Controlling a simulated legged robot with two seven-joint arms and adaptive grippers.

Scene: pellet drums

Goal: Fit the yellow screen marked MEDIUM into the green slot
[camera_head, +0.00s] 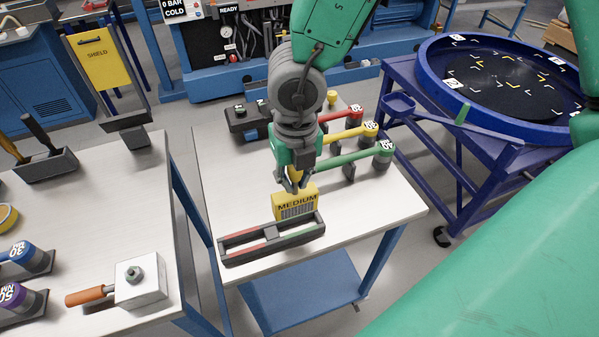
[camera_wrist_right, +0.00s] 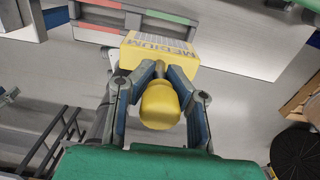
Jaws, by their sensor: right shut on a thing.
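The yellow screen marked MEDIUM (camera_head: 297,207) is upright over the back edge of the dark rack's right half. My right gripper (camera_head: 296,184) is shut on its yellow handle. In the right wrist view the jaws (camera_wrist_right: 160,68) close on the stem between the round yellow knob (camera_wrist_right: 160,106) and the screen block (camera_wrist_right: 165,50). The rack has a green slot (camera_head: 300,234) on the right and a red slot (camera_head: 243,249) on the left. I cannot tell whether the screen's lower edge touches the rack. My left gripper is not in view.
Red, yellow and green handled tools (camera_head: 345,157) lie behind the gripper on the same white table (camera_head: 390,205). A second table (camera_head: 150,215) at left holds a white block (camera_head: 140,290) and drums. A blue round tray (camera_head: 435,65) stands at the back right.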

